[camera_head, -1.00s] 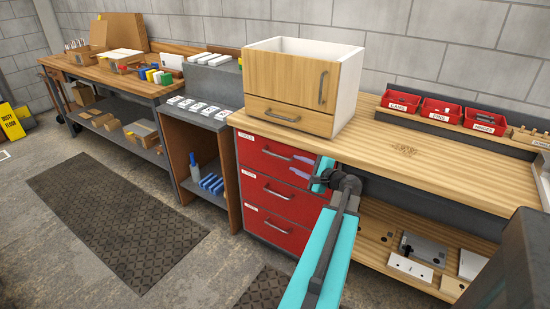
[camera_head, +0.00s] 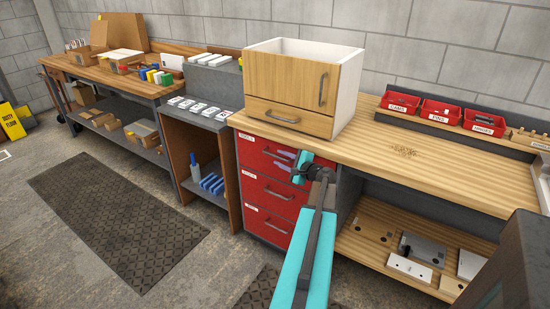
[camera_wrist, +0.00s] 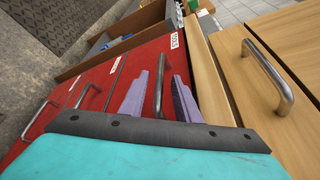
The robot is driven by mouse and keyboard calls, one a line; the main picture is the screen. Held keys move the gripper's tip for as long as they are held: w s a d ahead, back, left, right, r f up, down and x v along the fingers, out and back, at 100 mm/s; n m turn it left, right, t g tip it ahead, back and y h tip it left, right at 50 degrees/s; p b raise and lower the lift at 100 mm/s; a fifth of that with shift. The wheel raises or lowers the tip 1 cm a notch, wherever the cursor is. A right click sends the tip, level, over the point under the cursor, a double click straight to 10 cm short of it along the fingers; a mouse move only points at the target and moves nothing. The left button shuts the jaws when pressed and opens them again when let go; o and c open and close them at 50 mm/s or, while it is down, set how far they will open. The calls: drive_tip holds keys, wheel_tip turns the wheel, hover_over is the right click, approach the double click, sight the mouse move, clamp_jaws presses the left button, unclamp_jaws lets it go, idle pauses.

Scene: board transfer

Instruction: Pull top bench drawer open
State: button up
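The top bench drawer (camera_head: 256,158) is the uppermost of three red drawers under the wooden worktop. It looks closed. Its grey bar handle (camera_head: 278,154) is partly hidden near my gripper (camera_head: 287,164), which is in front of the drawer's right part. In the wrist view, my gripper (camera_wrist: 166,78) has two purple fingers spread apart, pointing at the red drawer front. The top drawer's handle (camera_wrist: 159,92) shows between the two fingers, with visible gaps. I cannot tell how deep the fingertips reach around it.
A wooden cabinet (camera_head: 287,83) with its own handles stands on the worktop above the drawers; its front also shows in the wrist view (camera_wrist: 240,65). The two lower red drawers (camera_head: 268,194) look shut. Open floor (camera_head: 190,270) lies in front.

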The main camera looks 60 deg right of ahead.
sight(276, 156)
drive_tip(key=shift+x, duration=1.85)
drive_tip(key=shift+c, duration=0.4)
clamp_jaws()
drive_tip(key=shift+a, duration=0.35)
drive_tip(key=shift+d, duration=0.15)
